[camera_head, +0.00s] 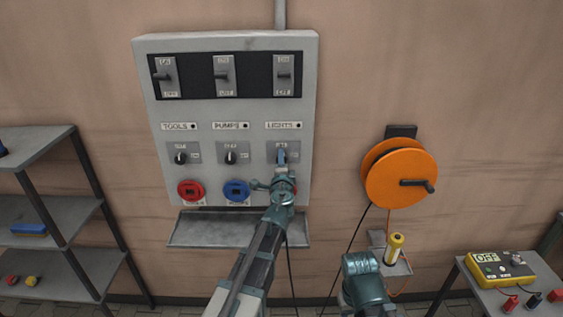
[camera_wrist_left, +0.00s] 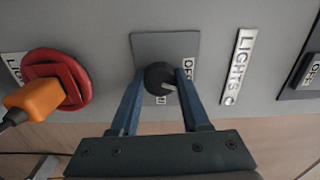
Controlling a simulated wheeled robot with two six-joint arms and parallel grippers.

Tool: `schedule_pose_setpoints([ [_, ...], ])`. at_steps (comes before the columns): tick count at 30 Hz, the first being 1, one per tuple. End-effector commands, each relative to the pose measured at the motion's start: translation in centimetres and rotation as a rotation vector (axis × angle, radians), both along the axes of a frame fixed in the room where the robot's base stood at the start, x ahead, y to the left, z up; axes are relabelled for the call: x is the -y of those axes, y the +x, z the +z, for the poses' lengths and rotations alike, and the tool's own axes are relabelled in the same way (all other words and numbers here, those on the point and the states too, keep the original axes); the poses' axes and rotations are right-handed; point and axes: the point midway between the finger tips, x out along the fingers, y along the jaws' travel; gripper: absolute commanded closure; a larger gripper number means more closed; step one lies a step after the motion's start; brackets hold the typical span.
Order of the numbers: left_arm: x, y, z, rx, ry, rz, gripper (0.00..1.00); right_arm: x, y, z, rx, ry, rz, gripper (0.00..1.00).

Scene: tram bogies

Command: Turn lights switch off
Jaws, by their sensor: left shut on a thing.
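The lights switch is a dark round knob (camera_wrist_left: 160,78) on a grey plate (camera_wrist_left: 165,45) under the LIGHTS label (camera_head: 283,125). My left gripper (camera_wrist_left: 158,84) is shut on this knob, one blue finger at each side. The knob's white mark points down and right in the left wrist view, between the right-hand and lower plate labels, whose small text is hard to read. In the head view my left gripper (camera_head: 282,157) covers most of the knob. My right gripper is out of view.
The tools knob (camera_head: 180,158) and pumps knob (camera_head: 230,158) sit left on the panel. An orange plug (camera_wrist_left: 33,101) is in the red socket (camera_wrist_left: 76,77) below the lights switch. A grey shelf (camera_head: 188,234) juts out below. An orange cable reel (camera_head: 390,172) hangs right.

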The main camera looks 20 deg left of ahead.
Motion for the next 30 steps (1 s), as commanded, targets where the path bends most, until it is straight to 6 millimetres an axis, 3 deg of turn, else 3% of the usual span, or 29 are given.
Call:
schedule_pose_setpoints([
  [13, -0.08, -0.14, -0.10, 0.078, -0.271, 0.003, 1.00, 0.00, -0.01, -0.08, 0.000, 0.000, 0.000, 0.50],
  [30, -0.07, -0.19, -0.13, 0.099, -0.347, 0.003, 1.00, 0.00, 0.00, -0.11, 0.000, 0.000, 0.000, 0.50],
])
